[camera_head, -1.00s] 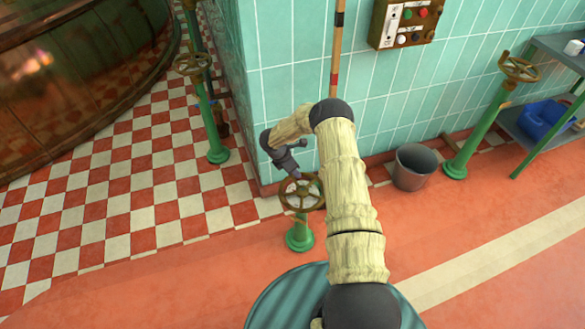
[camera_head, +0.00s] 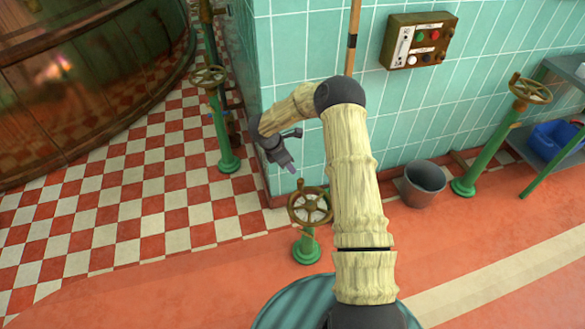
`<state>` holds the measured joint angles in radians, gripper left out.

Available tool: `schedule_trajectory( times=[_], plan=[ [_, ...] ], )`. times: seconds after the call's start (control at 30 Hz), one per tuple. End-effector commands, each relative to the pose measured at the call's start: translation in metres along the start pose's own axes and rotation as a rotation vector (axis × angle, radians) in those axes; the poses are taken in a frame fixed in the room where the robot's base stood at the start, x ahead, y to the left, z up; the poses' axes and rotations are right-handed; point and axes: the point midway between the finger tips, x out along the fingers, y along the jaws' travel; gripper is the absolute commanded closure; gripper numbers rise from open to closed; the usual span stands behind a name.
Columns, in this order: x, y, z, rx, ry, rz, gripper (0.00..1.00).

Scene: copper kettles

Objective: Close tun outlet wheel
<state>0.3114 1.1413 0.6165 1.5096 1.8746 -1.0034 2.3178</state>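Three brass handwheels on green stands show, and no readable label tells which is the tun outlet wheel. The nearest handwheel (camera_head: 310,206) stands on a short green post by the tiled wall corner, with a small knob upright on its rim. My gripper (camera_head: 291,168) points down just above and left of that knob, with a small gap showing between them. It seems to hold nothing; its fingers are too small to tell open from shut. A second handwheel (camera_head: 208,77) stands left of the corner, near the copper tun (camera_head: 85,85). A third handwheel (camera_head: 530,90) stands at the right.
A grey bucket (camera_head: 422,184) stands against the wall, right of my arm. A control box (camera_head: 420,40) with buttons hangs on the wall. A wooden pole (camera_head: 353,40) leans there. A shelf with a blue tub (camera_head: 553,140) is at the right. The red floor in front is clear.

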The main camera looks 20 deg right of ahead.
Motion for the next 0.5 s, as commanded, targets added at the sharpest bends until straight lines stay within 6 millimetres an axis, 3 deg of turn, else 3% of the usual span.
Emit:
schedule_trajectory(
  times=[0.13,0.4,0.43,0.5],
  plan=[
    [-0.0145,0.0000,-0.0001,-0.001,-0.001,0.000,0.54],
    [-0.0157,-0.0002,-0.0004,-0.001,0.000,-0.001,0.54],
    [-0.0157,-0.0002,-0.0003,-0.001,0.000,-0.001,0.56],
    [-0.0164,0.0003,0.0003,-0.008,-0.003,0.004,0.70]
  ],
)
